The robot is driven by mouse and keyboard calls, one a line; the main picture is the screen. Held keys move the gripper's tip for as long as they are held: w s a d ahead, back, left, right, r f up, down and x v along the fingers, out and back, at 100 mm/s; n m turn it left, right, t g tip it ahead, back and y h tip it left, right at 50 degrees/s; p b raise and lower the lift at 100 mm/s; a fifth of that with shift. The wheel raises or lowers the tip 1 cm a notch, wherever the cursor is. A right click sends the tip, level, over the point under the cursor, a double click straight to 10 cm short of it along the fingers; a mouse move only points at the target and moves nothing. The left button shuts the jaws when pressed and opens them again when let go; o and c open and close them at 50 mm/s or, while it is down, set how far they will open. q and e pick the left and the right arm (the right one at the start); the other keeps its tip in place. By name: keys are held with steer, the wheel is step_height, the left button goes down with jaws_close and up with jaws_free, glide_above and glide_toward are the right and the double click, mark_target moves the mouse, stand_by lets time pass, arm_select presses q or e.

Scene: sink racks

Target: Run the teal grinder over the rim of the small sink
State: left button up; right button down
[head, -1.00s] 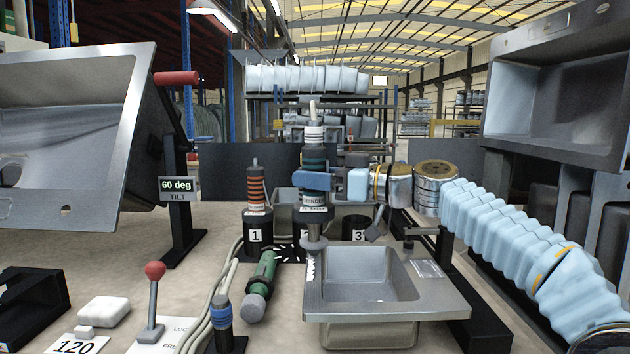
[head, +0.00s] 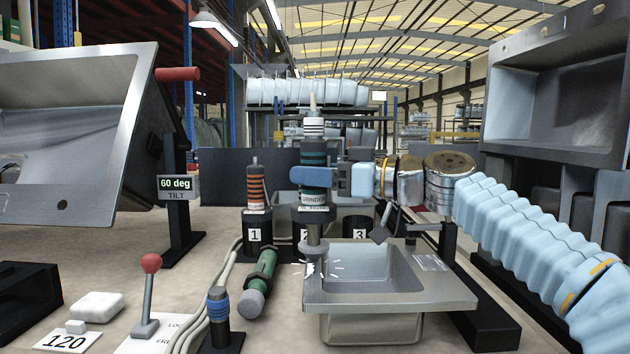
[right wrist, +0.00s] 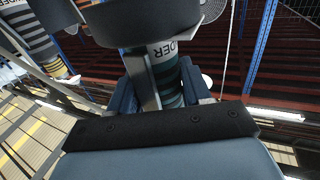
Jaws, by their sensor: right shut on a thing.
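The teal grinder (head: 314,177), with dark teal and black bands and a white top, stands upright at the back left of the small sink (head: 440,290). Its grey disc end (head: 317,247) is low at the sink's left rim, with white spark streaks around it; exact contact is hard to see. A bright pale patch shows on the rim just below the disc. My right gripper (head: 313,180) is shut around the grinder's body with blue fingers. The right wrist view shows the teal bands (right wrist: 166,72) between the fingers. My left gripper is not in view.
Numbered black holders (head: 256,232) stand behind, one with an orange-banded tool (head: 256,188). A green tool (head: 264,272) lies left of the sink, near a blue-banded post (head: 219,308) and a red-knobbed lever (head: 150,268). A large tilted sink (head: 70,130) fills the left.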

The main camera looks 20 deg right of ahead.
steer(key=shift+s+a+b, duration=0.15)
steer(key=shift+s+b, duration=0.25)
steer(key=shift+s, duration=0.2)
steer(key=shift+s+a+b, duration=0.15)
steer(key=shift+s+b, duration=0.2)
steer(key=shift+s, duration=0.2)
steer(key=shift+s+a+b, duration=0.2)
steer(key=shift+s+b, duration=0.35)
steer(key=shift+b, duration=0.05)
step_height(320, 180, up, 7)
steer(key=p, duration=0.5)
steer(key=shift+s+p, duration=0.3)
steer(key=shift+r, duration=0.1)
